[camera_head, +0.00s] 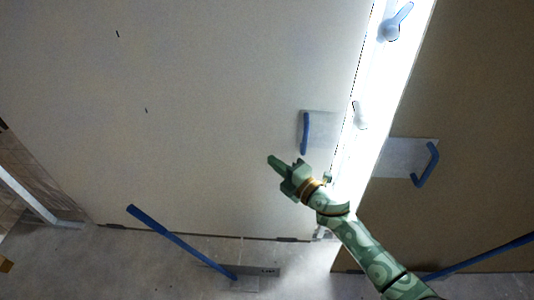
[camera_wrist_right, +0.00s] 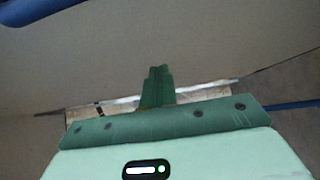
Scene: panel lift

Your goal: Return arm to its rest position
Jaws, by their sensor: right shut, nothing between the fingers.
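My right arm comes in from the lower right in the head view, patterned green. Its gripper (camera_head: 274,161) is shut and empty, in front of the large pale panel (camera_head: 200,90), below and left of a blue handle (camera_head: 305,133) on a grey plate. I cannot tell how far it is from the panel. In the right wrist view the closed green fingers (camera_wrist_right: 158,75) point up the picture with nothing between them. My left arm and gripper are not in view.
A brown panel (camera_head: 475,120) with another blue handle (camera_head: 426,165) stands right of a bright strip (camera_head: 385,115). Blue bars rise near the floor at left (camera_head: 180,242) and right (camera_head: 490,255). Grey floor shows at lower left.

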